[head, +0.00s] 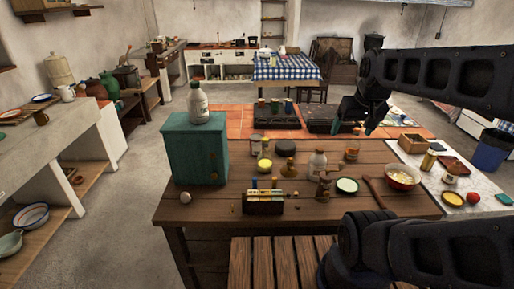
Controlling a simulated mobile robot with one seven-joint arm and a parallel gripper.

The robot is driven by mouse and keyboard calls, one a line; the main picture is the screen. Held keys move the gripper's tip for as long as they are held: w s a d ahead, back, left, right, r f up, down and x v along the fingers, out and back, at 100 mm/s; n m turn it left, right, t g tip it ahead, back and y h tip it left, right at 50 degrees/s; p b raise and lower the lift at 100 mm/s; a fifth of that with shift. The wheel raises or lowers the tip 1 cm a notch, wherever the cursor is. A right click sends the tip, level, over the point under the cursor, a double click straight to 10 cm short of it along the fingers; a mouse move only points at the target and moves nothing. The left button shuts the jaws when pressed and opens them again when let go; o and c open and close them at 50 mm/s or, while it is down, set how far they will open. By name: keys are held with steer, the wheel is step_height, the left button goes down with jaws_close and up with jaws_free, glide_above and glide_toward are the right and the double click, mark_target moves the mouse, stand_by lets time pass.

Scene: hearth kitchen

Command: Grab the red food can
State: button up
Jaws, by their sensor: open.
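A small orange-red can (352,151) stands upright on the wooden table (220,207), toward its back right. It is small in view and its label is not readable, so I cannot be sure it is the red food can. A paler can (256,145) stands at the table's back left. My gripper (354,129) is open and points down, just above and behind the orange-red can in the picture. Nothing shows between its fingers, and I see no contact with the can.
A glass bottle (318,165), a brown jar (324,187), a green-rimmed dish (346,185), a wooden spoon (375,193) and a red bowl (402,177) stand near the can. A slatted bench (270,262) is in front.

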steer(key=shift+o, duration=0.2)
steer(key=shift+w, duration=0.1)
steer(key=m+g, duration=0.5)
steer(key=m, duration=1.6)
glide_above(254, 137)
step_height(254, 137, down, 24)
steer(key=shift+d+f, duration=0.1)
steer(key=shift+f, duration=0.1)
step_height(254, 137, down, 6)
steer(key=shift+r, duration=0.1)
steer(key=shift+w+d+f, duration=0.1)
steer(key=shift+d+f, duration=0.05)
steer(key=shift+f, duration=0.75)
steer(key=shift+w+d+f, duration=0.1)
steer(key=shift+d+f, duration=0.1)
steer(key=shift+f, duration=0.65)
steer(key=shift+d+f, duration=0.15)
steer(key=shift+f, duration=0.75)
steer(key=c, duration=1.4)
